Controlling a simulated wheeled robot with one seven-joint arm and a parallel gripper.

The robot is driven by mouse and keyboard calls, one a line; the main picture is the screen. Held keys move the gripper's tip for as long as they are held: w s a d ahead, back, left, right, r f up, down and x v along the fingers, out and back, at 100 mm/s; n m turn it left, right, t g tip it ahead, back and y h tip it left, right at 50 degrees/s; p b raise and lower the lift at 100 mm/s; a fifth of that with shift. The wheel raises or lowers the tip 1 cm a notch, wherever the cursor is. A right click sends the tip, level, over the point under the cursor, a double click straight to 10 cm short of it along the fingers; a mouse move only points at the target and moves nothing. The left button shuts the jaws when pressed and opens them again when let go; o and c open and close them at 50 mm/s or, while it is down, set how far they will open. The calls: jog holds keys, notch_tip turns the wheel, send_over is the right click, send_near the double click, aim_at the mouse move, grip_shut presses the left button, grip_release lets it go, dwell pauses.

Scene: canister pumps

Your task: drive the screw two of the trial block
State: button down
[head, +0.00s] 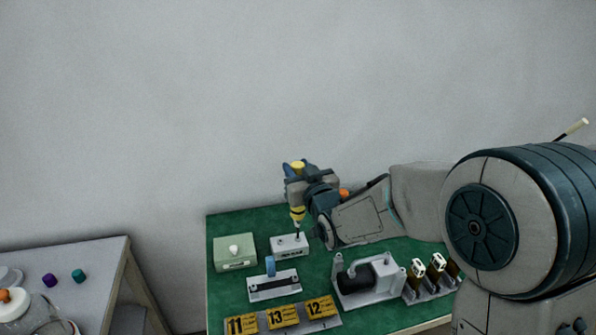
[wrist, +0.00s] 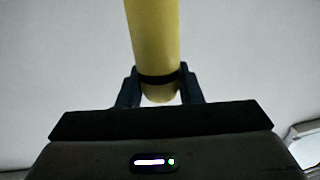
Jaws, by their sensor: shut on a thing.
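My gripper (head: 297,188) is shut on a yellow screwdriver (head: 297,213), held upright with its tip pointing down. In the wrist view the yellow handle (wrist: 153,40) sits between the two dark fingers (wrist: 156,90). Below it in the head view is a small light grey block (head: 289,251), which looks like the trial block, on the green mat. The dark shank reaches down to the right part of the block's top. Whether the tip touches a screw there is too small to tell. A small dark spot shows on the block's top; the screws cannot be told apart.
A pale green box with a white knob (head: 235,256) stands left of the block. A fixture with a blue part (head: 270,266) stands in front. A pump (head: 368,280) and upright parts (head: 437,264) stand right. Yellow plates numbered 11, 13, 12 (head: 283,317) lie at the front.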

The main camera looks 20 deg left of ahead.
jog(key=shift+s, duration=0.1)
dwell(0.7)
jog(key=shift+r+p, duration=0.7)
jog(key=shift+r, duration=1.95)
